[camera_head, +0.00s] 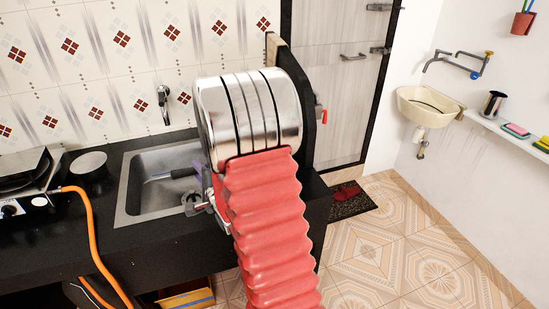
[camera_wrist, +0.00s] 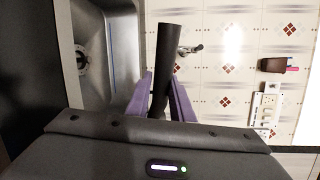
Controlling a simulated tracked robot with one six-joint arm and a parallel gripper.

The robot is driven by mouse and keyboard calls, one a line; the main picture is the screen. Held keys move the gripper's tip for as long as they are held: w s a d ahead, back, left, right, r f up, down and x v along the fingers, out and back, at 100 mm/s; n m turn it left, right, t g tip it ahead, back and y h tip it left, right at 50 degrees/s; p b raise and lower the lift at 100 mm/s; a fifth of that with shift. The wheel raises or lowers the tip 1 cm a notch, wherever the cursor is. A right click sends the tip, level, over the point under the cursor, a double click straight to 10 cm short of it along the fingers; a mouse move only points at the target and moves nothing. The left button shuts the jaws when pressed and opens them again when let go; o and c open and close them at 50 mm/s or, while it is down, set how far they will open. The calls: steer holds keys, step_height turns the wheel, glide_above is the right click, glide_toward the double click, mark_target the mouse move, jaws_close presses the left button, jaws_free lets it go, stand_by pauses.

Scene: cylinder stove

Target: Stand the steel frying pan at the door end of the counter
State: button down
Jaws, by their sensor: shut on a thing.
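My gripper (camera_wrist: 162,85) has purple fingers closed on a long dark handle (camera_wrist: 169,50) in the wrist view. No steel pan body shows there, so I cannot confirm that this is the frying pan's handle. In the head view my purple gripper (camera_head: 183,172) is over the sink, mostly hidden behind my steel wrist housing and red sleeve. The black counter (camera_head: 135,254) runs left to right. Its door end, at the right, is largely hidden by my arm.
The steel sink (camera_head: 135,196) is set into the counter. A stove (camera_head: 22,190) with an orange hose (camera_head: 90,225) and a round grey-topped thing (camera_head: 88,162) are at left. Beyond the right end are a door (camera_head: 338,100), a dark mat (camera_head: 350,200), and open tiled floor (camera_head: 420,250).

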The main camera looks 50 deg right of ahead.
steer(key=s+d+h, duration=0.1)
steer(key=s+d, duration=0.2)
steer(key=d, duration=0.2)
steer(key=s+d+m+g+h, duration=0.1)
steer(key=s+d, duration=0.2)
steer(key=d, duration=0.2)
steer(key=s+d+m+h, duration=0.1)
steer(key=s+d, duration=0.1)
steer(key=d, duration=0.4)
steer(key=shift+s+f, duration=0.35)
steer(key=shift+s, duration=0.05)
steer(key=shift+f, duration=2.95)
steer(key=shift+f, duration=2.05)
steer(key=c, duration=1.6)
jaws_free()
steer(key=shift+f, duration=0.15)
steer(key=shift+o, duration=0.2)
